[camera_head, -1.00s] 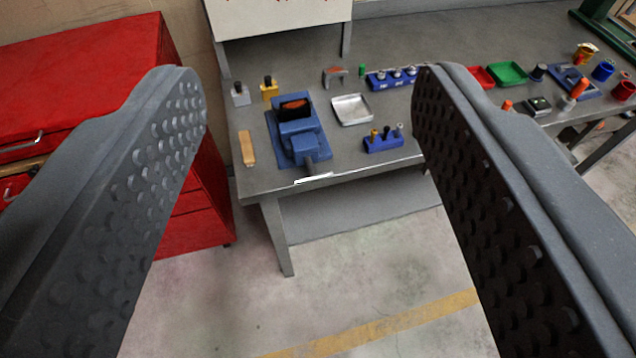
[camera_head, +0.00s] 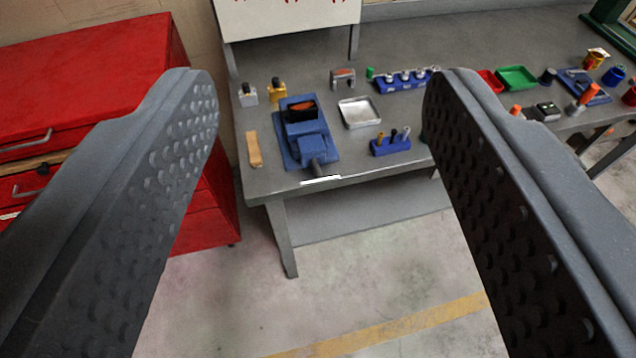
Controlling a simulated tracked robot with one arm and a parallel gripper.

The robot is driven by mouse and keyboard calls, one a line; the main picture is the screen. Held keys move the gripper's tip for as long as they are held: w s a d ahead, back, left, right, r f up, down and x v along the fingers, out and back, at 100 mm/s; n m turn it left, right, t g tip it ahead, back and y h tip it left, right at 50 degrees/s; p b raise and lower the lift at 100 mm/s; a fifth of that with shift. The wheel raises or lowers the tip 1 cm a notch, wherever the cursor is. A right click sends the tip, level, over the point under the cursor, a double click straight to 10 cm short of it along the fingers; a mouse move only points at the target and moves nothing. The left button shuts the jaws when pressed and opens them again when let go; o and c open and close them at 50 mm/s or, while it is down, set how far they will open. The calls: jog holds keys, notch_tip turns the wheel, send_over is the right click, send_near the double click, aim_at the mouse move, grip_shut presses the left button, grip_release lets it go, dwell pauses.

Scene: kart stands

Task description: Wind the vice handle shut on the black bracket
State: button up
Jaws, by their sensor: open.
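The blue vice (camera_head: 312,150) stands on its blue base plate near the front left of the grey bench. A dark piece with an orange face, apparently the black bracket (camera_head: 301,111), sits at the vice's jaws; I cannot tell how tightly it is held. A bright thin bar, apparently the vice handle (camera_head: 320,180), lies level across the screw end at the bench's front edge. My gripper (camera_head: 325,75) is open and empty, with its two dark studded fingers wide apart in the foreground. The vice shows between them, well beyond the fingertips and apart from them.
A red cabinet (camera_head: 90,75) stands left of the bench. A wooden block (camera_head: 254,149), a silver tray (camera_head: 359,113), a blue holder (camera_head: 390,147) and a grey arch-shaped piece (camera_head: 342,77) surround the vice. Open concrete floor (camera_head: 350,285) lies before the bench (camera_head: 355,190).

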aim_at(319, 174)
jog(key=shift+c, duration=1.2)
jog(key=w+d+f+m+t+h, duration=0.1)
jog(key=w+d+f+m, duration=0.15)
jog(key=w+f, duration=0.85)
jog(key=w+d+f+m, duration=0.2)
jog(key=w+d+f, duration=0.1)
jog(key=w+f, duration=0.8)
notch_tip(319, 174, down, 31)
jog(key=a+m+t+y+p, duration=0.1)
jog(key=a+m+y, duration=0.1)
jog(key=m+y, duration=0.3)
jog(key=shift+n+y, duration=0.3)
jog(key=shift+n, duration=0.35)
jog(key=x, duration=1.3)
jog(key=shift+s+a+r+b, duration=0.1)
jog(key=shift+b, duration=0.3)
jog(key=shift+c, duration=0.2)
